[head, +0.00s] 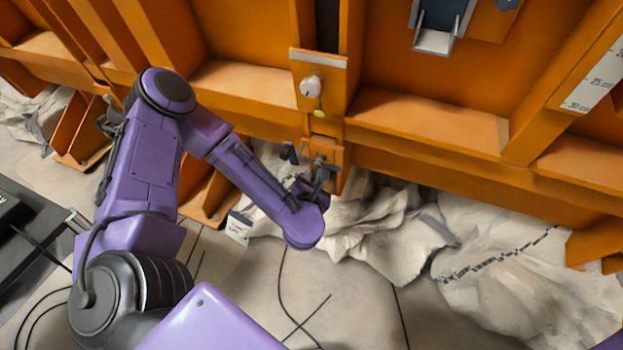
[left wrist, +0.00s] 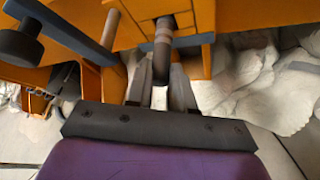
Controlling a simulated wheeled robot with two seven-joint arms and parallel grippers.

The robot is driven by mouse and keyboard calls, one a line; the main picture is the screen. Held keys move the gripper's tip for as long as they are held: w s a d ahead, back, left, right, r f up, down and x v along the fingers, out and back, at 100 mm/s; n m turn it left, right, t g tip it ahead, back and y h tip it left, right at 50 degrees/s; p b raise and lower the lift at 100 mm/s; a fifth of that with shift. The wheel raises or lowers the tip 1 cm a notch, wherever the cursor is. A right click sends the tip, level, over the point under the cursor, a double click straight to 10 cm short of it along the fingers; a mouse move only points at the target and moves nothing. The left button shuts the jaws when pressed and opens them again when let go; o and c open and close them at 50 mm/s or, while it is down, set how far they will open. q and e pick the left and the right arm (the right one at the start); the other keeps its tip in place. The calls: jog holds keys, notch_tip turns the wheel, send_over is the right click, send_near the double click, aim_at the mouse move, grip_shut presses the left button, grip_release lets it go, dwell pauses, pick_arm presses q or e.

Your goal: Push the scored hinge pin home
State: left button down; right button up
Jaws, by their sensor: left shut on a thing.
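The hinge pin (left wrist: 163,45) shows in the left wrist view as a grey-brown rod with a darker lower end. Its upper end runs into an orange bracket, and part of its length stands out below. My left gripper (left wrist: 162,68) is shut on the pin, with a finger on each side of it. In the head view my left gripper (head: 316,168) is at the small orange bracket (head: 325,152) low on the orange frame. The pin is too small and covered to make out there. Scoring on the pin is not clear. My right gripper is not in view.
The orange frame (head: 430,129) spans the back, with a pale knob (head: 310,86) above the bracket. A dark round knob (left wrist: 18,45) is at the left in the wrist view. Crumpled pale material (head: 380,235) lies below. Thin dark lines cross the floor (head: 330,290).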

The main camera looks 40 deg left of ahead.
aim_at(316, 169)
pick_arm(q)
jog(key=shift+w+a+r, duration=0.15)
jog(key=shift+w+a, duration=0.05)
jog(key=shift+w, duration=0.55)
jog(key=shift+w+a+r, duration=0.15)
jog(key=shift+w, duration=0.6)
jog(key=shift+c, duration=2.2)
grip_release()
jog(key=shift+w, duration=0.1)
jog(key=s+d+f+b, duration=0.1)
jog(key=s+d, duration=0.1)
jog(key=s, duration=0.6)
jog(key=shift+f, duration=0.2)
jog(key=shift+w, duration=0.1)
